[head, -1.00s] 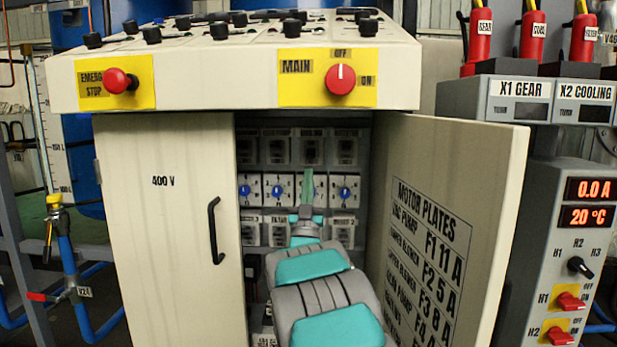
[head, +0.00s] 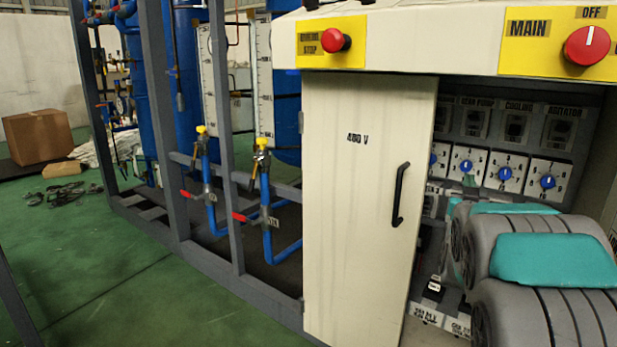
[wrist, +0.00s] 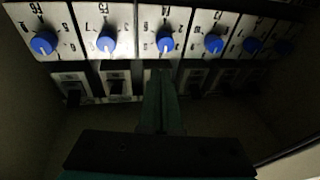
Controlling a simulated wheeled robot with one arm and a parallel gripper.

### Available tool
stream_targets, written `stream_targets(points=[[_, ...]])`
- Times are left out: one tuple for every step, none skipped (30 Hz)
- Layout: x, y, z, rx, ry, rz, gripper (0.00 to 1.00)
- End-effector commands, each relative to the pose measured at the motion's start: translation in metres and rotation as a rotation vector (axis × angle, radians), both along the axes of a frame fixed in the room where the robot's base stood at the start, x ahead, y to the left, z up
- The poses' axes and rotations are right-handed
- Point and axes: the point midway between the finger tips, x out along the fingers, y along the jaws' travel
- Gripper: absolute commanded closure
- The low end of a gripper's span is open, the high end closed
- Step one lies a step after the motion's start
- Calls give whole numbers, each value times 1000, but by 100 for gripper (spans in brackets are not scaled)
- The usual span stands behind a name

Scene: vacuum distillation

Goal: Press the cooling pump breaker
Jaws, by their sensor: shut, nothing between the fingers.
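The cooling breaker (head: 516,127), a dark switch in a grey plate labelled COOLING, is in the upper row of the open cabinet in the head view. The gear pump breaker (head: 475,122) is to its left and the agitator breaker (head: 559,133) to its right. My gripper (wrist: 161,85) is shut and empty in the wrist view, with its fingertips just below a blue knob (wrist: 165,42). Whether they touch anything is unclear. In the head view my arm hides most of the gripper and the lower breakers.
Blue dial knobs sit in a row under the upper breakers. A lower row of dark switches (wrist: 118,84) shows in the wrist view. The cabinet's left door (head: 365,200) is shut. The main switch (head: 587,47) and emergency stop (head: 336,40) are above.

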Motion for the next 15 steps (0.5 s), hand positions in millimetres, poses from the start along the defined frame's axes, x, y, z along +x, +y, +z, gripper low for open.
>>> stream_targets(points=[[-3,12,-4,28,53,21,100],[-5,18,-11,45,91,32,100],[-8,26,-21,71,144,46,100],[-11,33,-29,89,185,58,100],[-14,40,-35,106,222,69,100],[-20,49,-44,128,276,85,100],[-25,56,-52,145,316,95,100],[-30,63,-60,161,357,106,100],[-38,73,-70,183,412,120,100],[-44,80,-76,198,450,130,100],[-52,87,-83,213,490,141,100],[-62,97,-92,231,544,156,100],[-70,105,-99,245,584,165,100],[-79,112,-106,259,627,175,100],[-91,121,-114,275,679,187,100]])
